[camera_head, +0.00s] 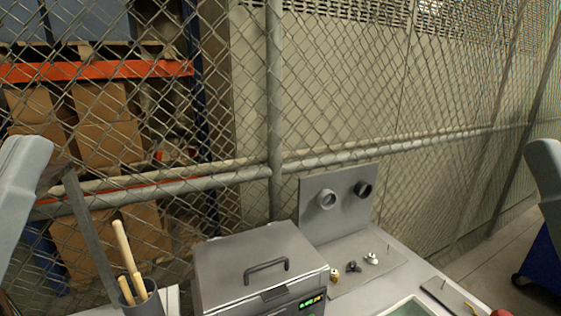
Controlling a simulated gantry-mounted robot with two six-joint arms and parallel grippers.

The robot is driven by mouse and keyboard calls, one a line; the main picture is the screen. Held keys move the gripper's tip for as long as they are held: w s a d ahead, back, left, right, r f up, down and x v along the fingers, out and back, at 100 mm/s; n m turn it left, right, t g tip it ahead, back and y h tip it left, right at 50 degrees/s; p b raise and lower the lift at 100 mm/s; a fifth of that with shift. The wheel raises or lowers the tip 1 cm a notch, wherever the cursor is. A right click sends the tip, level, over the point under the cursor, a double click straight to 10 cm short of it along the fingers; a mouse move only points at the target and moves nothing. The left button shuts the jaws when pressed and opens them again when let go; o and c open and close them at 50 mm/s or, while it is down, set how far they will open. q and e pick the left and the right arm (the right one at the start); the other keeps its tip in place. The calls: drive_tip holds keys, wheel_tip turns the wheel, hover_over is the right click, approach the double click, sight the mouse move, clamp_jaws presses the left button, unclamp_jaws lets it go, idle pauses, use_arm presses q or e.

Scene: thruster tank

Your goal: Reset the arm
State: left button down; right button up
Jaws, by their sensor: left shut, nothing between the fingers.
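The pale grey part of my left arm (20,190) stands at the left edge. My left gripper is shut and empty at that side, poorly shown and partly cut off, with its fingertips not clear. It is apart from the grey metal box (232,260) on the bench. A pale grey part of my right arm (548,180) shows at the right edge. The right gripper's fingers are outside the picture.
A grey panel with two round fittings (326,200) stands behind several small parts (353,267). A cup (143,303) holds wooden handles. A chain-link fence (350,90) closes off the back, with cartons (105,125) beyond. A blue wheeled thing (540,262) stands at right.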

wheel_tip(320, 180, up, 38)
drive_tip(key=p, duration=3.5)
drive_tip(key=shift+p, duration=0.4)
drive_tip(key=shift+f, duration=0.2)
